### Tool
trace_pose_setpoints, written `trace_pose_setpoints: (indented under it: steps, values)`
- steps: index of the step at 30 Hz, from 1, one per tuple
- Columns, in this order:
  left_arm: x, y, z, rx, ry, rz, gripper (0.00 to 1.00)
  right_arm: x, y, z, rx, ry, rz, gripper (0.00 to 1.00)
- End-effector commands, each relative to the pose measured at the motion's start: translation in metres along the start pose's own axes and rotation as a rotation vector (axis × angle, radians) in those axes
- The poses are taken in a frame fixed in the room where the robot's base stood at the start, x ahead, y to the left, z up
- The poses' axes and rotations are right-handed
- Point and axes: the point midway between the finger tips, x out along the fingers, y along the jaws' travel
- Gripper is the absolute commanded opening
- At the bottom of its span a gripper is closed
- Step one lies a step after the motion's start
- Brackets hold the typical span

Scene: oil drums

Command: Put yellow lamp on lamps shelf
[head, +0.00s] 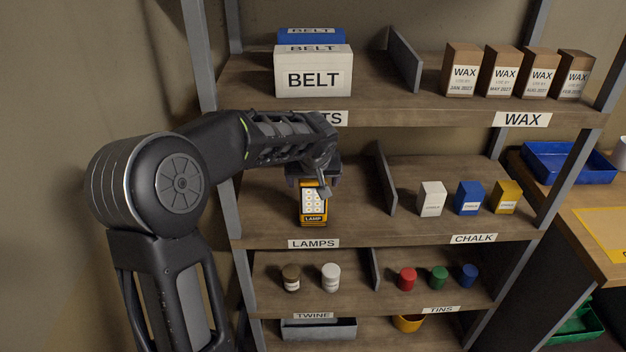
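The yellow lamp (312,204) stands upright on the lamps shelf (270,228), in the compartment left of the divider. It is a yellow and black box shape with a white dotted face and a LAMP label. My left gripper (318,184) is at the top of the lamp, with a finger in front of its upper part. I cannot tell whether the fingers press on the lamp or are apart from it. The gripper hides the lamp's top. The LAMPS label (313,244) is on the shelf edge below. My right gripper is not in view.
A divider (386,178) separates the lamp from white, blue and yellow chalk boxes (469,198). The shelf above holds BELT boxes (313,72) and several WAX boxes (500,72), close over my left arm. Tins (407,279) and twine (331,277) stand below. A metal upright (213,130) is at left.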

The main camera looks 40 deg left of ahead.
Motion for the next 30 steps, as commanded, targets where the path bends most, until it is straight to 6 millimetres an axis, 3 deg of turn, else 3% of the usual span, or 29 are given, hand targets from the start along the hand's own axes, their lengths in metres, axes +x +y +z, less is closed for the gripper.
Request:
trace_pose_setpoints:
  steps: [11, 14, 20, 21, 30]
  values:
    - [-0.005, 0.000, -0.002, 0.000, 0.001, 0.001, 0.85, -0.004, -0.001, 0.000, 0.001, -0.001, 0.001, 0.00]
    - [-0.016, 0.000, -0.002, -0.002, 0.003, 0.002, 0.85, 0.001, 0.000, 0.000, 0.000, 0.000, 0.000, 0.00]
    - [-0.056, 0.000, -0.001, -0.002, 0.005, 0.003, 0.85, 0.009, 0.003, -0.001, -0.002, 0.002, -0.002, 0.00]
    - [-0.057, 0.001, 0.013, 0.001, 0.002, 0.002, 0.85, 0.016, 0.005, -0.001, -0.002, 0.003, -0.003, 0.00]
    - [-0.097, 0.000, 0.073, 0.001, 0.003, 0.002, 0.85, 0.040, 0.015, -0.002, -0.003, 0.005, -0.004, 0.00]
